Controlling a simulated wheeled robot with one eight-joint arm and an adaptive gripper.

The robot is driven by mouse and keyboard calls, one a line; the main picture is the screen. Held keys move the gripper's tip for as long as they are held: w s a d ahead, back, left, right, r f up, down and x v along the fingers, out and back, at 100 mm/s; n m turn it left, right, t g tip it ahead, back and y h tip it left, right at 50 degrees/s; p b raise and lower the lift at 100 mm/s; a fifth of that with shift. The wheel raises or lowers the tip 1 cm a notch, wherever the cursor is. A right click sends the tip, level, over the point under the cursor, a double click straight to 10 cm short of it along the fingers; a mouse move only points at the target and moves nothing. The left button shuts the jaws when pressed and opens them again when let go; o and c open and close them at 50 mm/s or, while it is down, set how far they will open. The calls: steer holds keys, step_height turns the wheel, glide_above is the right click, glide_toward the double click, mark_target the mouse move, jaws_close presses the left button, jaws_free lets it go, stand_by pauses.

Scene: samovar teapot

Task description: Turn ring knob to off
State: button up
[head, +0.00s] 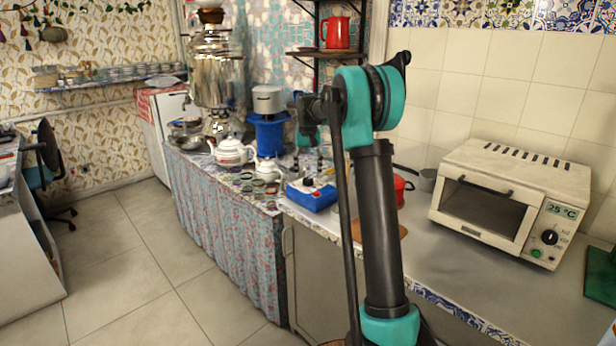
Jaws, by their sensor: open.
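No part can be made out for certain as the ring knob. A small blue appliance (312,194) with a pale top and a small red part sits on the counter. My gripper (308,172) points down just above or behind it, with its dark fingers apart and seemingly empty; contact cannot be told. A blue burner stand (268,134) with a grey pot (267,99) stands behind, left of my gripper; no knob shows clearly on it. The toaster oven (510,198) at the right has a black knob (549,237), a green button and a display reading 25 °C.
White teapots (231,152), small dishes and a tall metal samovar (216,75) stand on the cloth-covered counter at left. A red pot (401,189) is behind my arm. A shelf holds a red jug (337,32). Bare counter (450,270) lies before the oven.

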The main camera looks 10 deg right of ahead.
mark_target(308, 179)
step_height(308, 179, up, 10)
steer(key=shift+f, duration=0.15)
steer(key=shift+s+f, duration=0.1)
stand_by(0.3)
steer(key=s+d+f+t, duration=0.1)
steer(key=s+f, duration=0.7)
steer(key=s, duration=0.5)
steer(key=s+d+f+n+t, duration=0.1)
steer(key=s+f, duration=0.7)
steer(key=s, duration=0.6)
steer(key=s+d+f+t, duration=0.2)
steer(key=s+f, duration=0.6)
steer(key=s, duration=0.6)
steer(key=shift+s+n, duration=0.25)
steer(key=shift+n, duration=0.05)
